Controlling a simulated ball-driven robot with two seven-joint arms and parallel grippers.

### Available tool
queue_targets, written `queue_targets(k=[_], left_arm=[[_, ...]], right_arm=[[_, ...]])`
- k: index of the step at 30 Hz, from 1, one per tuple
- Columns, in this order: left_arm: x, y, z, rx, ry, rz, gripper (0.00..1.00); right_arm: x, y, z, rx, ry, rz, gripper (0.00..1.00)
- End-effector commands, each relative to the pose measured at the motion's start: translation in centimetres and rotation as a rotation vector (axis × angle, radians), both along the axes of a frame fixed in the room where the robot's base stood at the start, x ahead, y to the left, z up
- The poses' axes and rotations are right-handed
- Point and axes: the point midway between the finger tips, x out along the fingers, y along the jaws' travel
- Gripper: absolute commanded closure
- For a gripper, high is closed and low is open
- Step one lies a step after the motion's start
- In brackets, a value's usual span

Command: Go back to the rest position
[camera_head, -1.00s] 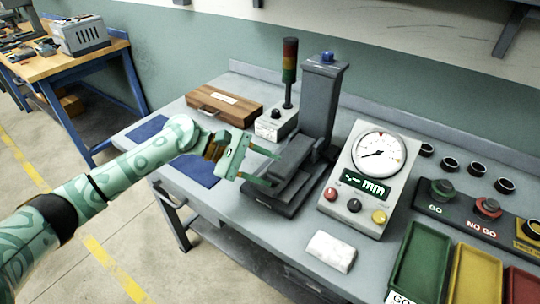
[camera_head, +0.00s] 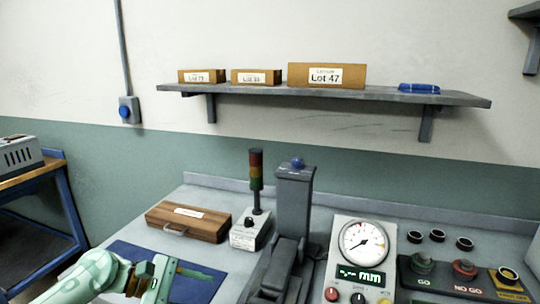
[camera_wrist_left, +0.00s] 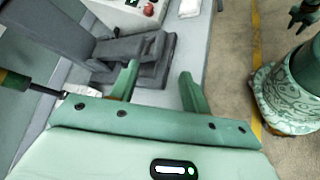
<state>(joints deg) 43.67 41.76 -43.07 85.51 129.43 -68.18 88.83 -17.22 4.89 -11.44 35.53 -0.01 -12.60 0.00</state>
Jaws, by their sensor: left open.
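My left gripper (camera_wrist_left: 160,88) is open in the left wrist view, with nothing between its two green fingers. In the head view my left gripper (camera_head: 190,285) shows at the bottom left, over the blue mat (camera_head: 150,262) and left of the dark grey grinder (camera_head: 290,215). The grinder's stepped base (camera_wrist_left: 150,55) lies beyond the fingers in the wrist view, apart from them.
A wooden case (camera_head: 188,222) and a signal tower (camera_head: 257,180) stand behind my left gripper. A gauge box (camera_head: 345,272), several rings (camera_head: 438,236) and the GO and NO GO panel (camera_head: 465,282) are right of the grinder. A shelf (camera_head: 330,93) with boxes hangs above.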

Motion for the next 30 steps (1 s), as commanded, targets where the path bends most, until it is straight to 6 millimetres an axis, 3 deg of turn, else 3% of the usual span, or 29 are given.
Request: queue_targets(k=[6,11,22,26,30], left_arm=[[-2.0,-1.5,-2.5,0.074,-0.105,-0.086,0.53],[-3.9,-2.8,-4.8,0.147,-0.218,-0.172,0.53],[-11.0,-5.7,-12.1,0.477,-0.738,-0.493,0.53],[-13.9,-4.8,-14.1,0.727,-0.989,-0.637,0.53],[-16.5,-0.9,-14.9,1.066,-1.136,-0.802,0.53]], right_arm=[[-0.1,0.7,0.0,0.008,0.001,-0.005,0.64],[0.1,0.1,0.0,0.001,-0.002,-0.003,0.64],[0.1,0.2,0.0,0.002,-0.002,-0.002,0.64],[0.1,0.4,0.0,0.005,-0.002,-0.002,0.64],[0.1,0.8,0.0,0.011,-0.001,-0.002,0.64]])
